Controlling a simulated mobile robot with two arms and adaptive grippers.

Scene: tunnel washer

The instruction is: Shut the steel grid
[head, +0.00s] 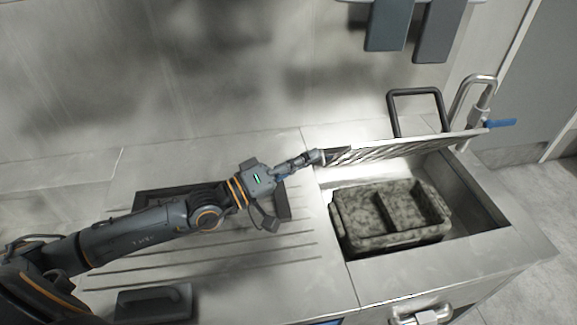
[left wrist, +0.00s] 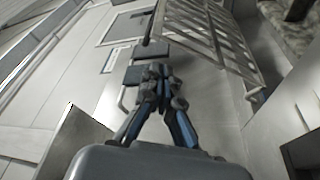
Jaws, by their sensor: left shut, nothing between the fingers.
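The steel grid (head: 400,145) stands raised at a slant over the back of the sink basin (head: 490,200). Its slats also show in the left wrist view (left wrist: 205,38). A mottled grey divided crate (head: 390,238) sits in the basin below it. My left gripper (head: 318,157) is shut and empty at the grid's left end. In the left wrist view its fingers (left wrist: 156,72) are together beside the grid's edge; I cannot tell whether they touch it. My right gripper is in neither view.
A tap with a blue lever (head: 500,123) and a dark loop handle (head: 414,93) stand behind the basin. Two dark panels (head: 440,30) hang on the wall above. A grooved steel drainboard (head: 240,250) lies left of the basin, with a dark handled item (head: 152,303) on it.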

